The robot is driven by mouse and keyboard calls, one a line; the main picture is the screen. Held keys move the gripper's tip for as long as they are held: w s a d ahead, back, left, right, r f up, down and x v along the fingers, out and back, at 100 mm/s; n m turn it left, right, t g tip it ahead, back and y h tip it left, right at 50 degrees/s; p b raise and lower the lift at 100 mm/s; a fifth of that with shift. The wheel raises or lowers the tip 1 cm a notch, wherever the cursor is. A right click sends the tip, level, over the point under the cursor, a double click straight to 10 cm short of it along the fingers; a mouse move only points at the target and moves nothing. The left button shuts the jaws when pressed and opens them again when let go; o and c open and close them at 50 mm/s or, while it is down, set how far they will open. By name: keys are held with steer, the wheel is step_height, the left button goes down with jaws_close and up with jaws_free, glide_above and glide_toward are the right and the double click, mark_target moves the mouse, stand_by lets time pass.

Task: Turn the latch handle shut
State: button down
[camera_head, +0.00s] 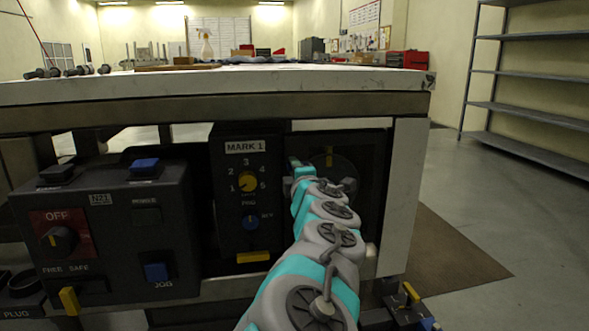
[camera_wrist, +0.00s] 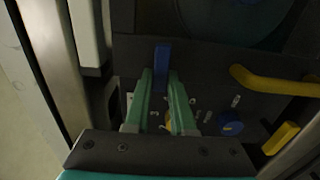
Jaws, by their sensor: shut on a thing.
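A blue upright handle (camera_wrist: 161,62) stands out from a dark panel in the wrist view and looks like the latch handle. My gripper (camera_wrist: 161,80) has its two green fingers on either side of it, shut on it near the fingertips. In the head view my gripper (camera_head: 298,172) reaches the left part of a dark recessed panel (camera_head: 362,185) under the bench. My arm covers much of this panel, and I cannot make out the handle's angle there.
A control box (camera_head: 110,235) stands further left. The white bench top (camera_head: 220,84) overhangs above. In the wrist view a yellow handle (camera_wrist: 275,82) and blue knob (camera_wrist: 231,123) lie to the right.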

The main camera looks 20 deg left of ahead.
steer(key=shift+a, duration=0.1)
steer(key=c, duration=0.8)
jaws_free()
steer(key=shift+o, duration=0.2)
steer(key=shift+s, duration=0.1)
